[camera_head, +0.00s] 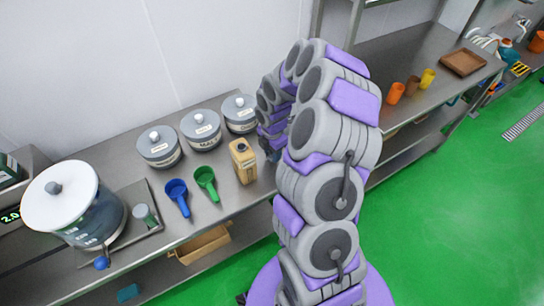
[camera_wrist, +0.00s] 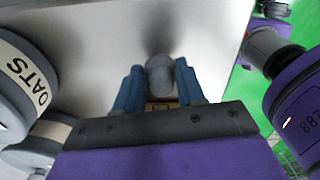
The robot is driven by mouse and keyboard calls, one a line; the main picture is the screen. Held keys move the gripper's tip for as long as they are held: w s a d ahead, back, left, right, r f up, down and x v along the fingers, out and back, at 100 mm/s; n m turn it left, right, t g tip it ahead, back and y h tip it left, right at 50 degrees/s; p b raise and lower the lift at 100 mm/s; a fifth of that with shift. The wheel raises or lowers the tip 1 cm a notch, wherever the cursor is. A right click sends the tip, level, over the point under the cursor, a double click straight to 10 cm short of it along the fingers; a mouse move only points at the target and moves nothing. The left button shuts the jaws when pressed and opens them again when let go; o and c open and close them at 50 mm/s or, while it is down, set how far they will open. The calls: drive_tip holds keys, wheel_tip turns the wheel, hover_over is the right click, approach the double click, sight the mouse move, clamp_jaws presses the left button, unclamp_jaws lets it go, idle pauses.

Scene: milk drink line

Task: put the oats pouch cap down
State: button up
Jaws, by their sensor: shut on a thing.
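My gripper (camera_wrist: 159,82) has its two blue fingers shut on a rounded grey cap (camera_wrist: 160,73) in the wrist view. The cap is between the fingertips, with the pale grey table behind it. A small tan patch shows just below the cap; I cannot tell what it belongs to. In the head view the tan oats pouch (camera_head: 243,161) stands upright on the steel table (camera_head: 222,206), with a dark spot on its top. My gripper (camera_head: 269,146) is just right of the pouch, mostly hidden by my arm, and the cap cannot be made out there.
Lidded grey canisters (camera_head: 200,129) stand along the wall behind the pouch; one labelled OATS (camera_wrist: 28,80) is close on the left in the wrist view. A green scoop (camera_head: 206,181) and a blue scoop (camera_head: 178,195) lie left of the pouch. Bare table lies in front.

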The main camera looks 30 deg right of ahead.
drive_tip(key=f, duration=0.1)
drive_tip(key=d+f, duration=0.1)
drive_tip(key=shift+f, duration=0.4)
drive_tip(key=shift+r, duration=0.1)
drive_tip(key=o, duration=0.7)
drive_tip(key=shift+a, duration=0.1)
drive_tip(key=o, duration=0.5)
drive_tip(key=shift+a, duration=0.2)
drive_tip(key=shift+c, duration=0.2)
drive_tip(key=shift+d, duration=0.15)
